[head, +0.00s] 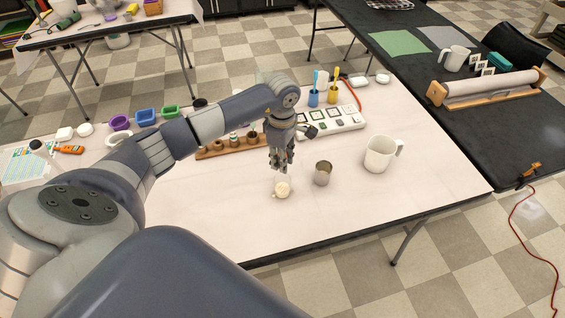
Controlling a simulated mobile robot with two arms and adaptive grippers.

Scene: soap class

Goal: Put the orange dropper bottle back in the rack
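My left gripper (281,160) points down over the white table, in front of the wooden rack. Its fingers are small and dark, and I cannot tell whether they are open or shut. A small round cream object (282,189) is just below the fingertips; its kind is unclear. The wooden rack (208,154) lies behind and to the left of the gripper, with several small bottles in it, partly hidden by my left arm. I cannot make out the orange dropper bottle for certain. My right gripper is not in view.
A metal cup (323,173) stands just right of the gripper, and a white mug (380,154) farther right. A white tray with square slots (335,121) and blue and yellow cups lie behind. The table front is clear.

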